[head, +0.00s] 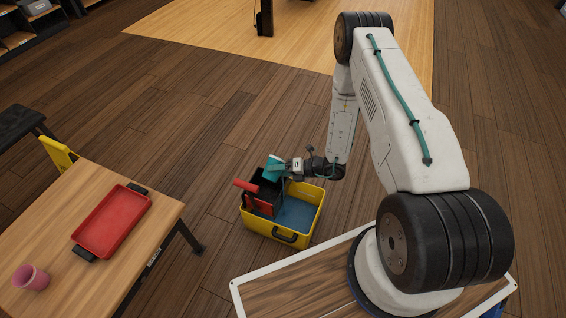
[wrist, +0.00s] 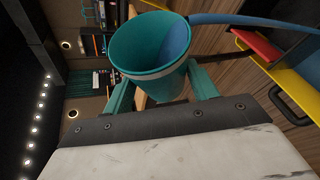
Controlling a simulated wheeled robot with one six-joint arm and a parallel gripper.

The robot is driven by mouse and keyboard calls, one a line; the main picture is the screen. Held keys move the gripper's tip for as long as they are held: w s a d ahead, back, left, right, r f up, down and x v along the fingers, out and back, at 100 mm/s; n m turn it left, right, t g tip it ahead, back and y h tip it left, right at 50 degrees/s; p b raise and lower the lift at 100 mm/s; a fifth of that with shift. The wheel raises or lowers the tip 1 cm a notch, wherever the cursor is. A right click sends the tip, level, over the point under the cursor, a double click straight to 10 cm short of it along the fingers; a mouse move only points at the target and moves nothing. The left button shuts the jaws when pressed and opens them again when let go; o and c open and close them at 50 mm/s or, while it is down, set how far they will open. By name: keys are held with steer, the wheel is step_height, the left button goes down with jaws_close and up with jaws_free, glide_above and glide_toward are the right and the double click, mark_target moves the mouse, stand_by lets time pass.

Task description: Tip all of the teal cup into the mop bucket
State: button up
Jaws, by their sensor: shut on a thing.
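The teal cup (head: 274,167) is tilted on its side above the mop bucket in the head view. In the wrist view the teal cup (wrist: 122,58) shows its open mouth, with blue liquid (wrist: 174,42) inside along one side. A blue stream (wrist: 250,20) runs from its rim toward the bucket side. My gripper (head: 284,168) is shut on the cup, with one finger on each side of it. The yellow mop bucket (head: 265,229) stands on the floor, with a blue inside, a black insert and a red handle. Its yellow edge also shows in the wrist view (wrist: 290,82).
The dark floor around the bucket is mostly clear.

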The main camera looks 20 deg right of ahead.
mark_target(282, 161)
steer(key=shift+w+d+r+m+y, duration=0.1)
steer(key=shift+d+r+m+y, duration=0.05)
steer(key=shift+r+m+y, duration=0.4)
stand_by(0.9)
steer(key=shift+w+d+r+m+g+y, duration=0.35)
steer(key=shift+w+d+m, duration=0.15)
steer(key=shift+d+m, duration=0.15)
stand_by(0.6)
steer(key=shift+w+d+r+m+y, duration=0.1)
steer(key=shift+r+m+y, duration=0.1)
steer(key=shift+m+y, duration=0.2)
stand_by(0.6)
steer(key=shift+s+a+f+n+h, duration=0.65)
steer(key=shift+a+n+h, duration=0.2)
steer(key=shift+n, duration=0.15)
